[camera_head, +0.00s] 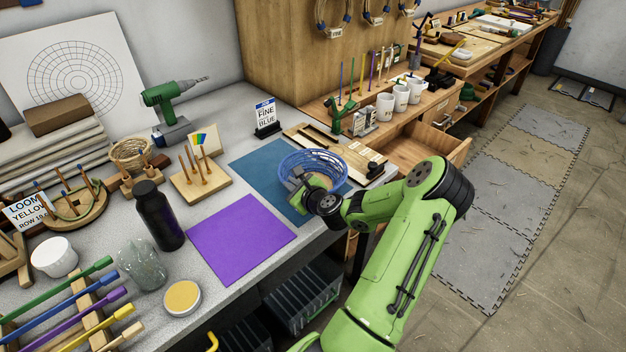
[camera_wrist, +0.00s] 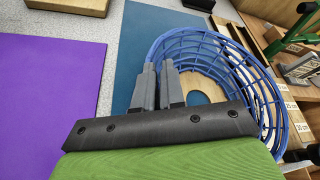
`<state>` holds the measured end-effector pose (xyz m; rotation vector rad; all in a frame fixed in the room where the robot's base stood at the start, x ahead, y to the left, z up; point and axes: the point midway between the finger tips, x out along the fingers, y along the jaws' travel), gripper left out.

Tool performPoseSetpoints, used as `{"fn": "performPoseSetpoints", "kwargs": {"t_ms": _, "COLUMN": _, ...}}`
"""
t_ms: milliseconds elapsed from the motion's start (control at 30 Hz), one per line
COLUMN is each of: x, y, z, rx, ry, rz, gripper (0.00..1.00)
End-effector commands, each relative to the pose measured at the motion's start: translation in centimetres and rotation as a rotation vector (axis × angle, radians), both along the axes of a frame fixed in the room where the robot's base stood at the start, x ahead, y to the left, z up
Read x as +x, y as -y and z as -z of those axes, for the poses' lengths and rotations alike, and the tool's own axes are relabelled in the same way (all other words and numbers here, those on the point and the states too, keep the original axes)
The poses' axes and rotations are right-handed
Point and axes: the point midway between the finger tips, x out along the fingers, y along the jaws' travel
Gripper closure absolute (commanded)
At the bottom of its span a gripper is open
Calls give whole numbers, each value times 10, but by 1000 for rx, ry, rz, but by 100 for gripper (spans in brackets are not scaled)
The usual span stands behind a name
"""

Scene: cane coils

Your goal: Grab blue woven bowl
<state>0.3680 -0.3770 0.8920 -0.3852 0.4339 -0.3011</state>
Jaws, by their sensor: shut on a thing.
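The blue woven bowl (camera_head: 337,161) is at the right end of the grey bench, by the blue mat (camera_head: 262,160). It also shows in the wrist view (camera_wrist: 263,76), with an open lattice side and a pale wooden base inside. My gripper (camera_head: 298,177) is at the bowl's near left side. In the wrist view the two grey fingers (camera_wrist: 160,84) are close together on the bowl's left rim, shut on it. The head view does not show clearly whether the bowl is clear of the mat. My wrist hides part of the bowl's near side.
A purple mat (camera_head: 240,233) lies left of the blue mat. A sign reading FINE BLUE (camera_head: 266,117) stands behind. A wooden tool (camera_head: 349,150) lies right of the bowl. White cups (camera_head: 385,106) stand farther right. A black bottle (camera_head: 158,214) stands left of the purple mat.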

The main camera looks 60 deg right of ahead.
Motion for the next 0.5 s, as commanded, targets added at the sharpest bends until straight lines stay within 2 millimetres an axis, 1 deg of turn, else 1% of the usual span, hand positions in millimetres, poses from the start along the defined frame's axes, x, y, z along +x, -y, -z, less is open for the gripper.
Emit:
{"fn": "performPoseSetpoints", "kwargs": {"t_ms": 333, "x": 0, "y": 0, "z": -2, "rx": -1, "ry": 1, "rz": -1, "gripper": 100}}
{"fn": "performPoseSetpoints", "kwargs": {"t_ms": 367, "x": 0, "y": 0, "z": -5, "rx": -2, "ry": 0, "rz": 0, "gripper": 100}}
{"fn": "performPoseSetpoints", "kwargs": {"t_ms": 433, "x": 0, "y": 0, "z": -17, "rx": -7, "ry": 0, "rz": -1, "gripper": 100}}
{"fn": "performPoseSetpoints", "kwargs": {"t_ms": 467, "x": 0, "y": 0, "z": -24, "rx": -7, "ry": 0, "rz": -1, "gripper": 100}}
{"fn": "performPoseSetpoints", "kwargs": {"t_ms": 500, "x": 0, "y": 0, "z": -35, "rx": -8, "ry": -1, "rz": -2, "gripper": 100}}
